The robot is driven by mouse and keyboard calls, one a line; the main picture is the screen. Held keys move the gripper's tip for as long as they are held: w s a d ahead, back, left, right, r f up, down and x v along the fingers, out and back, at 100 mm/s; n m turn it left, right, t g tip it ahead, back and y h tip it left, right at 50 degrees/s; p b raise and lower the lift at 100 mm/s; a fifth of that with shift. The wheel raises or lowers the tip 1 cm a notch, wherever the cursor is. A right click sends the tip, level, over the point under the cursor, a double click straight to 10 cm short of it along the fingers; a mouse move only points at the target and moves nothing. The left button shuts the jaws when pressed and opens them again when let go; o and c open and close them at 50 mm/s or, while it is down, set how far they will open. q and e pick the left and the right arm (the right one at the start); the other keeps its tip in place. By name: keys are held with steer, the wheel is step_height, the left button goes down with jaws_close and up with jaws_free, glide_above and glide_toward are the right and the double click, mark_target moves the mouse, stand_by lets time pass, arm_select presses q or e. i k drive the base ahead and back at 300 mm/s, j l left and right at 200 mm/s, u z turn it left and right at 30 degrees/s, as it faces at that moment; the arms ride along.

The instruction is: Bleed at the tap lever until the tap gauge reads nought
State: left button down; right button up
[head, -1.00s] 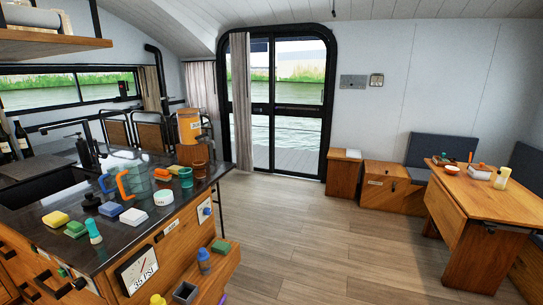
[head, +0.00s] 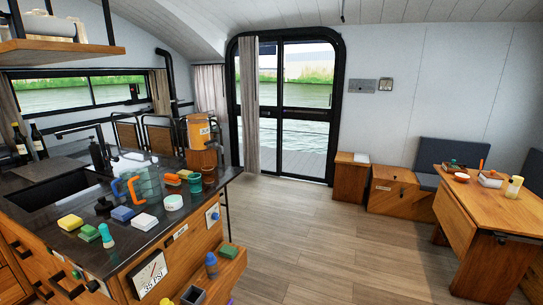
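A square white gauge (head: 148,273) with a dark frame is on the front of the wooden counter, low at the left in the head view. A thin needle and the marking "35 PSI" show on it; the needle's exact reading is too small to tell. A smaller white dial (head: 213,214) is on the counter's end panel, right of the gauge. A black tap (head: 84,130) rises by the sink. I cannot tell which part is the tap lever. Neither of my grippers is in view.
A low wooden ledge (head: 222,268) with a blue bottle (head: 211,265) juts out. The floor (head: 320,230) is clear towards the right-hand table (head: 480,202).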

mark_target(107, 145)
steer(key=u, duration=1.35)
steer(key=i+j, duration=0.2)
steer(key=j, duration=0.2)
steer(key=i+j, duration=0.2)
steer(key=j, duration=0.15)
steer(key=i+j, duration=0.25)
steer(key=j, duration=0.15)
steer(key=i+j, duration=0.2)
steer(key=j, duration=0.15)
steer(key=i+j, duration=0.2)
steer(key=j, duration=0.2)
steer(key=i+j, duration=0.6)
